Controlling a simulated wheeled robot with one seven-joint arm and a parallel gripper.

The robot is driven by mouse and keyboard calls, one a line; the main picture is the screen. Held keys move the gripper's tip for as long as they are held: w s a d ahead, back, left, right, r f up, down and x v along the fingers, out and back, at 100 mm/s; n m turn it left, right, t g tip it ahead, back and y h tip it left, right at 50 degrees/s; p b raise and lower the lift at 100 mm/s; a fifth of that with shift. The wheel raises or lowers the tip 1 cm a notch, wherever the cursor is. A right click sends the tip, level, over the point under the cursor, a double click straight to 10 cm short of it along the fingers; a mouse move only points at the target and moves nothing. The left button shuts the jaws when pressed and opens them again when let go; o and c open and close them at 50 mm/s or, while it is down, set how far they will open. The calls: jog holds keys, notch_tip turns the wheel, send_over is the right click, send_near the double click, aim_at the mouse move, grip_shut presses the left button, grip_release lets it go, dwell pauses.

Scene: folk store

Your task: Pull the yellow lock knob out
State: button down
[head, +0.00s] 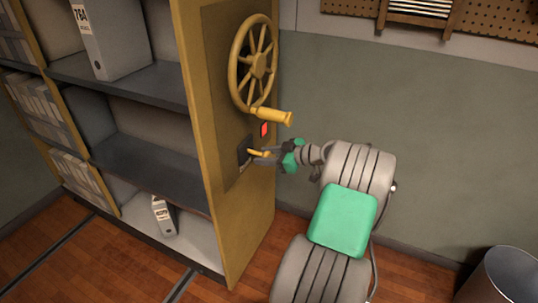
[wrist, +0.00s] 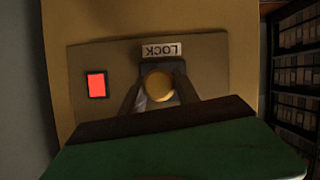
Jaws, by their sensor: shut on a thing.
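The yellow lock knob (head: 259,153) sits on a dark plate on the end panel of the shelf unit, below the yellow handwheel. In the wrist view the knob (wrist: 159,86) shows as a round yellow face below an upside-down LOCK label (wrist: 161,50). My gripper (head: 262,154) reaches it from the right, with its fingers on either side of the knob. In the wrist view the fingers of my gripper (wrist: 158,92) are closed on the knob. The green gripper body hides the area below it.
The yellow handwheel (head: 254,63) and its handle (head: 269,116) stick out above my gripper. A red light (wrist: 96,85) is beside the knob. The shelves (head: 150,150) hold binders. A grey bin (head: 503,277) stands at the lower right. Floor is open around my arm.

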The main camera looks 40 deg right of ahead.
jog(key=c, duration=1.3)
grip_release()
jog(key=shift+s+d, duration=0.1)
jog(key=shift+o, duration=0.7)
jog(key=shift+s, duration=0.1)
jog(key=shift+o, duration=1.3)
jog(key=p+v, duration=0.1)
jog(key=v, duration=0.6)
jog(key=shift+s, duration=0.3)
jog(key=shift+d+r, duration=0.1)
